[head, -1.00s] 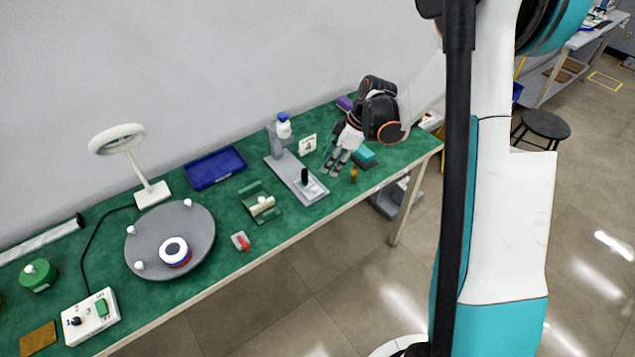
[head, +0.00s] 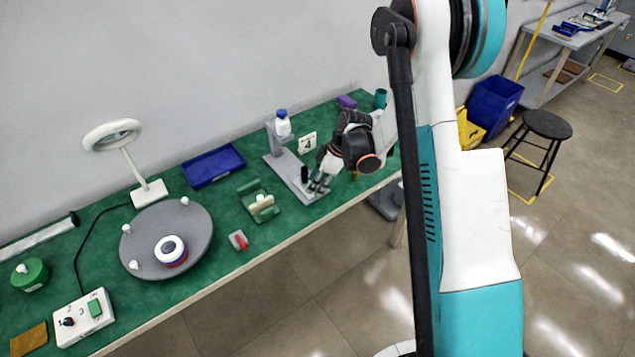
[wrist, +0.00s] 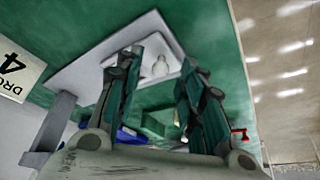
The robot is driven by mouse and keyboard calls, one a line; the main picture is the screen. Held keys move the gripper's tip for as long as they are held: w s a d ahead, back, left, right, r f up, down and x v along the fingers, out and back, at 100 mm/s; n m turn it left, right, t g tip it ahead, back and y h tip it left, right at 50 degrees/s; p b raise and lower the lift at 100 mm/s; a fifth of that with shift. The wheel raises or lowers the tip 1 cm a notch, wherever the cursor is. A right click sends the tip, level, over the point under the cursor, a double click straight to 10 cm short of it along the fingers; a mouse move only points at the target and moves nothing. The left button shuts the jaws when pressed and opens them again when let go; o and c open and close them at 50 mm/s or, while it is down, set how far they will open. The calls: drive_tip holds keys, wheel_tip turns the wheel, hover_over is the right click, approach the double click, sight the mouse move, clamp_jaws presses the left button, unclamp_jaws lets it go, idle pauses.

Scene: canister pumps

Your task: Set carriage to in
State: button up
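The grey stand (head: 283,165) on the green table has a long flat base, an upright at its back and a white bottle with a blue cap (head: 283,124) held on it. A black upright handle (head: 304,174) stands near the base's front end; I take this part to be the carriage.
A card marked 4 (head: 307,143) stands right of the stand. A green fixture (head: 259,203) and a red-handled switch (head: 239,241) are to the left, with a blue tray (head: 213,166) behind. A round grey turntable (head: 140,238) lies farther left.

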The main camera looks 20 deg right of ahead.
clamp_jaws()
drive_tip(key=b, duration=0.1)
hover_over(297, 173)
drive_tip(key=s, duration=0.1)
drive_tip(key=shift+d, duration=0.2)
drive_tip(key=shift+w+a+r, duration=0.1)
drive_tip(key=shift+w, duration=0.35)
unclamp_jaws()
drive_tip(key=shift+w, duration=0.1)
drive_tip(key=shift+a, duration=0.1)
drive_tip(key=v, duration=1.2)
